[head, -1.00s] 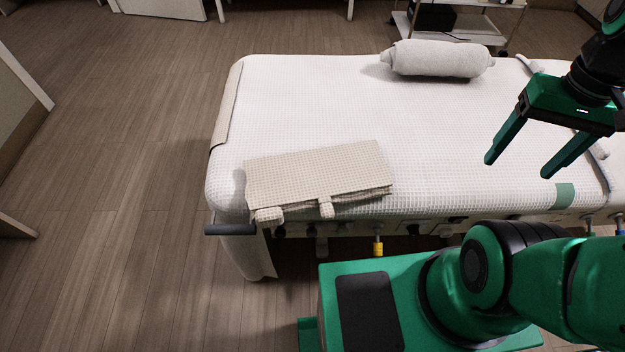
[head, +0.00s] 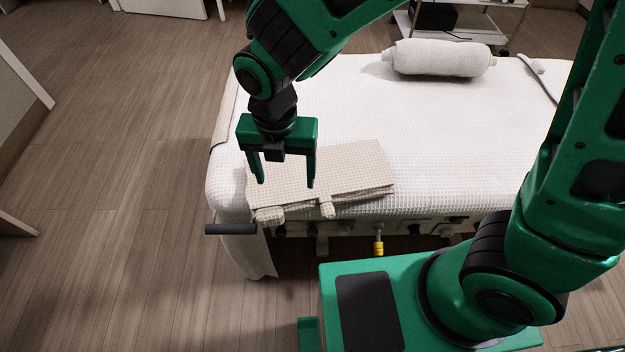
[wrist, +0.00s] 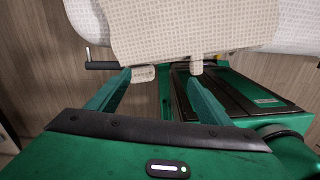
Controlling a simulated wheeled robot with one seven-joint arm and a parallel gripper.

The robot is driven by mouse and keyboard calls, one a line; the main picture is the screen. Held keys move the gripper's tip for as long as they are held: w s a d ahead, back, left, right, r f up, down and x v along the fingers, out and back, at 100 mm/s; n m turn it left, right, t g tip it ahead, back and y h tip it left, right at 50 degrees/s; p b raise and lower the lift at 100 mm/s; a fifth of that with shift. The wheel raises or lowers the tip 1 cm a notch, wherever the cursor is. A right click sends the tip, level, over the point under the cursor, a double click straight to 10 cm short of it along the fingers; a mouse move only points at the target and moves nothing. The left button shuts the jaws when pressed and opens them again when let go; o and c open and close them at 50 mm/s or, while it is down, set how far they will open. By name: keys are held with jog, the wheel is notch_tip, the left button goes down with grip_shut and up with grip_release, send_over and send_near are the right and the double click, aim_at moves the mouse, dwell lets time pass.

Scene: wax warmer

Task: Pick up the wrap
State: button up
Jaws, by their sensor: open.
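The wrap (head: 350,172) is a folded beige waffle-weave cloth with two short tabs along its front edge. It lies flat on the near left corner of the white-covered bed. In the wrist view the wrap (wrist: 190,30) fills the top, with its two tabs hanging near my fingertips. My gripper (head: 285,184) points down over the left part of the wrap, with its fingers apart and nothing between them. It also shows in the wrist view (wrist: 155,75). How high the fingertips are above the cloth is hard to tell.
The bed (head: 440,130) has a white waffle cover, and a rolled towel (head: 440,58) lies at its far side. A dark handle (head: 230,229) sticks out at the bed's near left corner. A wheeled cart (head: 480,25) stands behind. Wood floor on the left is clear.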

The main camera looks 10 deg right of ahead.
aim_at(269, 213)
jog(key=s+a+n, duration=0.1)
jog(key=s+a+f+n, duration=0.1)
jog(key=a, duration=0.1)
jog(key=s+a+f+n, duration=0.1)
jog(key=shift+s+a+f+n, duration=0.1)
jog(key=shift+a+n, duration=0.05)
jog(key=shift+n, duration=0.15)
notch_tip(269, 213, down, 4)
jog(key=shift+f, duration=0.2)
jog(key=shift+w+a+f, duration=0.1)
jog(key=shift+f, duration=1.4)
jog(key=shift+w+f, duration=0.1)
jog(key=shift+f, duration=1.4)
jog(key=c, duration=1.4)
jog(key=shift+r, duration=0.2)
